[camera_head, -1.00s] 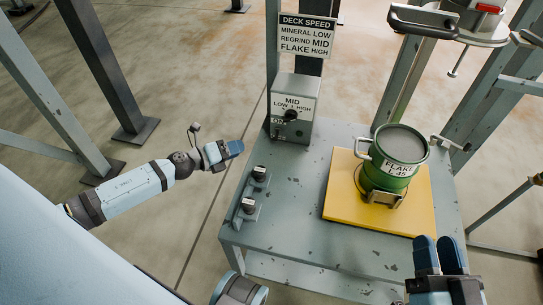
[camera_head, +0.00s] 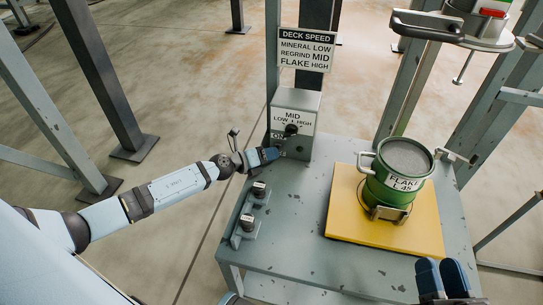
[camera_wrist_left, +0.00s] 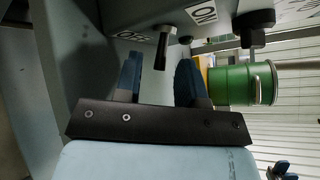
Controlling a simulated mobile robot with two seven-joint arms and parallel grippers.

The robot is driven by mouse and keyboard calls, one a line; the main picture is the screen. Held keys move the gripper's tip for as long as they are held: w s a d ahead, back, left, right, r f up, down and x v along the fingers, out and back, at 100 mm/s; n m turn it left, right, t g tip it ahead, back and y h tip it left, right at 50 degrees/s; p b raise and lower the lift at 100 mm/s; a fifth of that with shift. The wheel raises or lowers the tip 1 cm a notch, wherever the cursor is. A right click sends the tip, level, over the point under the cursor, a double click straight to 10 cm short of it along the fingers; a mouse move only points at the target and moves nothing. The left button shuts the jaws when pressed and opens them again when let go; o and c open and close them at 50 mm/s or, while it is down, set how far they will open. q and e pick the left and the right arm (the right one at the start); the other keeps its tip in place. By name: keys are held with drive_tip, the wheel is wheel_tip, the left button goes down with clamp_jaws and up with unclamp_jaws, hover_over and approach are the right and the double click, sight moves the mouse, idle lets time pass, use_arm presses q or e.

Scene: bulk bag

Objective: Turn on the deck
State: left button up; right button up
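The grey control box (camera_head: 295,118) stands at the back left of the deck table, with a black knob (camera_head: 291,130) and a MID, LOW, HIGH label on its face. In the left wrist view a small dark switch lever (camera_wrist_left: 168,45) sticks out between the OFF label (camera_wrist_left: 131,36) and the ON label (camera_wrist_left: 206,14). The knob (camera_wrist_left: 254,24) also shows there. My left gripper (camera_head: 271,154) is at the lower front of the box. Its blue fingers (camera_wrist_left: 160,72) are open, with the lever near the gap between the tips; contact cannot be told. My right gripper (camera_head: 442,276) is open and empty at the front right.
A green bucket (camera_head: 385,193) labelled FLAKE L45 stands on a yellow plate (camera_head: 345,226) on the grey table (camera_head: 315,265). Two dark-topped fittings (camera_head: 249,217) stand at the table's left edge. A deck speed sign (camera_head: 306,49) hangs behind the box. Steel posts stand around.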

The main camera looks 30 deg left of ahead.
use_arm(q)
drive_tip(key=shift+w+d+f, duration=0.1)
drive_tip(key=shift+w+d, duration=0.15)
drive_tip(key=shift+w, duration=0.2)
